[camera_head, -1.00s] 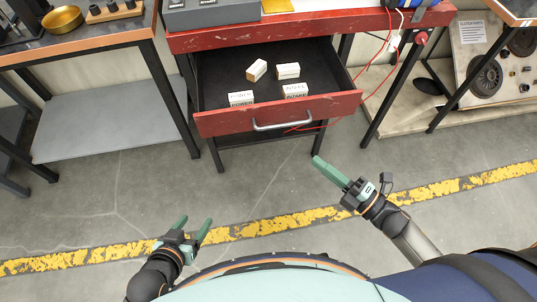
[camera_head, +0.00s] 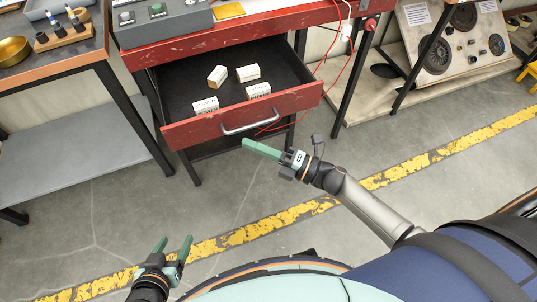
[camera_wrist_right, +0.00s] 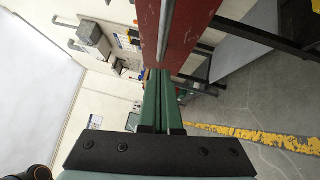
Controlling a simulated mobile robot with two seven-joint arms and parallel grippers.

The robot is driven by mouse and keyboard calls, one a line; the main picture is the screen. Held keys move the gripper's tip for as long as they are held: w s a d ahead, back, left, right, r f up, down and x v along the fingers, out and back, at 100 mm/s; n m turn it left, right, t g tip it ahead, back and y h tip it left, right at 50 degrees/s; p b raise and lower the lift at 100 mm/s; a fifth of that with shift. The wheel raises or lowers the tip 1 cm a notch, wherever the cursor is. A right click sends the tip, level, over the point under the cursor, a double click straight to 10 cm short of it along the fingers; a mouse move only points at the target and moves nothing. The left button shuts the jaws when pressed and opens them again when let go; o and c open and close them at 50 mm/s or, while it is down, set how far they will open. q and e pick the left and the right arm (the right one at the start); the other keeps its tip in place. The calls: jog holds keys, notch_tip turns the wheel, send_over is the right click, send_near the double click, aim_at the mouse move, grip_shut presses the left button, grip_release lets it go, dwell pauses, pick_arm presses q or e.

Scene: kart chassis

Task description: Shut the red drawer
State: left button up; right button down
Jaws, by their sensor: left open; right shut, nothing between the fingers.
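The red drawer (camera_head: 290,105) stands pulled out below the red workbench in the head view. Its front carries a grey bar handle (camera_head: 250,121), and several small white labelled boxes (camera_head: 217,76) lie inside. My right gripper (camera_head: 246,143) is shut and empty, its green fingers just below and in front of the handle in the picture. In the right wrist view the shut fingers (camera_wrist_right: 163,75) point toward the red drawer front (camera_wrist_right: 183,30); I cannot tell whether they touch it. My left gripper (camera_head: 174,246) is open and empty, low over the floor, far from the drawer.
The red workbench (camera_head: 150,57) carries a grey control box (camera_head: 165,20). A red cable (camera_head: 322,62) hangs at the drawer's right side. A side table (camera_head: 88,47) stands left, a parts board (camera_head: 447,40) at right. The floor before the drawer is clear.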

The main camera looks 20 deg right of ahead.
pick_arm(q)
jog(key=shift+f, duration=0.1)
pick_arm(e)
jog(key=shift+w+r, duration=0.15)
jog(key=shift+w, duration=0.7)
pick_arm(q)
jog(key=shift+s, duration=0.15)
jog(key=shift+s+a+f, duration=0.1)
jog(key=shift+s+f, duration=0.1)
jog(key=shift+s, duration=0.05)
